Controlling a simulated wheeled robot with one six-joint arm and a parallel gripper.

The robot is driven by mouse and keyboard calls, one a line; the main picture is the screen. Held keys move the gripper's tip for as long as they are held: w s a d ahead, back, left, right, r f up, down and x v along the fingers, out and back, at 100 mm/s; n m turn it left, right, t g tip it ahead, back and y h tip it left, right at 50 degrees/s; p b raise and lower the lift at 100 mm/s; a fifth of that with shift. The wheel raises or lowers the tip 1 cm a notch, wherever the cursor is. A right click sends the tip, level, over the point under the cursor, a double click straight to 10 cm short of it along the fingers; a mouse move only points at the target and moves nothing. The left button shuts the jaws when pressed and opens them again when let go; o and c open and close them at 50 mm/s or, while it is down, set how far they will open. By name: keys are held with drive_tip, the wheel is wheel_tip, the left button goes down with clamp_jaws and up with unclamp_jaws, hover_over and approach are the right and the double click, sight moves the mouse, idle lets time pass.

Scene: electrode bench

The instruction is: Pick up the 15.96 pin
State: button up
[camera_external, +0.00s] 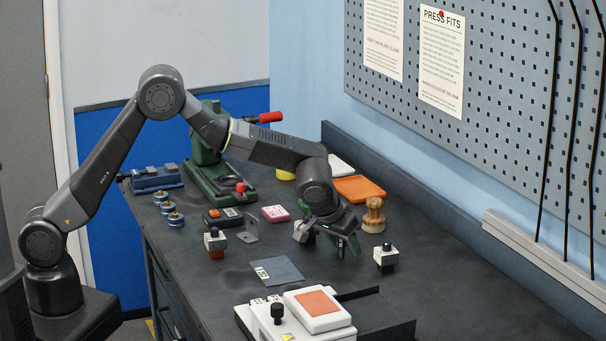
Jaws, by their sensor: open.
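I cannot read which item is the 15.96 pin; any size marking is too small. Several small light blocks with dark knob-like tops stand on the dark bench: one at left with a reddish base (216,244), one at right (386,258), and one partly hidden behind my gripper (301,233). My gripper (347,246) points down over the bench, between the partly hidden block and the right one. It is open, and I see nothing between its fingers. How far the fingertips are above the bench is unclear.
A grey sheet with a white label (283,270) lies in front. A white device with an orange pad (318,304) is at the near edge. A wooden knobbed piece (374,216) and an orange tray (360,189) are behind. A green press (212,178) stands at back left.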

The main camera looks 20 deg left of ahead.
clamp_jaws()
